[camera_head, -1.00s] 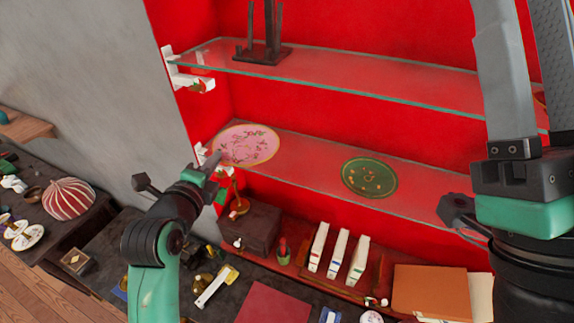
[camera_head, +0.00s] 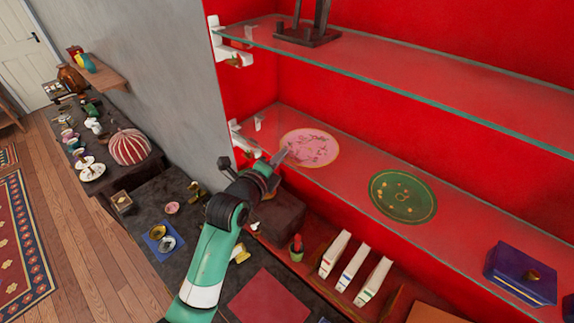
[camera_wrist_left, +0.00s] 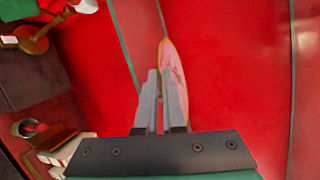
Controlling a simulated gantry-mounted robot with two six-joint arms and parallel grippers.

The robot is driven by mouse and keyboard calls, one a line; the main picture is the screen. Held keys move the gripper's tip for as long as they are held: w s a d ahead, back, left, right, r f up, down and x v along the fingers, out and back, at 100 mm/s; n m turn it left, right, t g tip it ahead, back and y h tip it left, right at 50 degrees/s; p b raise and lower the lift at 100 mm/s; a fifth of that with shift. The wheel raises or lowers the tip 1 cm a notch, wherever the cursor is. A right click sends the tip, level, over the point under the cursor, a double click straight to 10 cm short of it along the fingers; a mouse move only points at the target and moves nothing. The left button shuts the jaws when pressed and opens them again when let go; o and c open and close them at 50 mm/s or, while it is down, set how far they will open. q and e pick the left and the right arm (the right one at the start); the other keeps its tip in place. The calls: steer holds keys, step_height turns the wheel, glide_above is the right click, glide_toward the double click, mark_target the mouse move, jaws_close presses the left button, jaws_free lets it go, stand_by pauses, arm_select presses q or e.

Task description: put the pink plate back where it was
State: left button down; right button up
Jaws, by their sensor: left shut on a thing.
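The pink plate (camera_head: 316,144), with a gold rim and dark floral marks, shows at the left end of the lower glass shelf (camera_head: 358,176). My left gripper (camera_head: 281,156) is shut on its near left edge. In the left wrist view, the pink plate (camera_wrist_left: 173,62) appears nearly edge-on beyond the fingers of my left gripper (camera_wrist_left: 162,88). I cannot tell whether the plate touches the glass or is just above it. My right gripper is out of view.
A green plate (camera_head: 403,197) lies to the right on the same shelf. The upper glass shelf (camera_head: 410,82) holds a dark stand (camera_head: 305,34). A grey wall (camera_head: 150,85) is at the left.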

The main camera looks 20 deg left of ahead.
arm_select(q)
steer(key=shift+s+a+f, duration=0.1)
steer(key=shift+a+f, duration=0.05)
steer(key=shift+f, duration=0.65)
steer(key=c, duration=1)
jaws_free()
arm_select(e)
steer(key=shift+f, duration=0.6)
